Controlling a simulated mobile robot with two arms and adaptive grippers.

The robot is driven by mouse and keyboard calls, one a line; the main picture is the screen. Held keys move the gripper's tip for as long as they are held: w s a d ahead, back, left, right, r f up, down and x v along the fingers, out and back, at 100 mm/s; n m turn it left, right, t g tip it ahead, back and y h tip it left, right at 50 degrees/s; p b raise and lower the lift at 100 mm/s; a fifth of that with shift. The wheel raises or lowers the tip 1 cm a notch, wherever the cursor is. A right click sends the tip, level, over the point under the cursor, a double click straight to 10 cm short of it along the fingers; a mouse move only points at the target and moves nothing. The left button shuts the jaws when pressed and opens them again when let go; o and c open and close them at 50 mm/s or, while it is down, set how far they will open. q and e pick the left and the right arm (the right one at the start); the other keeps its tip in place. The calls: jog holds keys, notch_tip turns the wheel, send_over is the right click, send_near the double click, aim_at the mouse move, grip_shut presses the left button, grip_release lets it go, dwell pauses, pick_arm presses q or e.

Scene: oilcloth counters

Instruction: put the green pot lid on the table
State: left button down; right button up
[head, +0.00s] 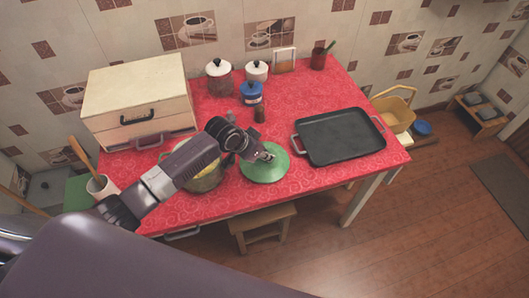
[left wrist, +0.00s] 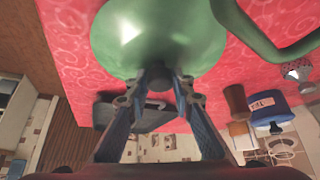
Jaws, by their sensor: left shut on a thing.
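The green pot lid (head: 262,173) is over the red-clothed table (head: 230,202), between the pot and the black tray. My left gripper (head: 268,155) is shut on the lid's top, near its middle. I cannot tell whether the lid touches the cloth. The green pot (head: 207,181) stands left of the lid, partly behind my arm. My right gripper is not in view.
A black tray (head: 340,138) lies to the right of the lid. A cream bread box (head: 135,95) stands at the back left. A blue jar (head: 251,93), a brown shaker (head: 259,113) and white-lidded canisters (head: 219,80) stand behind. A stool (head: 263,222) is under the front edge.

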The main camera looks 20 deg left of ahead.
pick_arm(q)
jog(key=shift+f, duration=0.1)
jog(key=c, duration=1.7)
grip_release()
jog(key=v, duration=1.2)
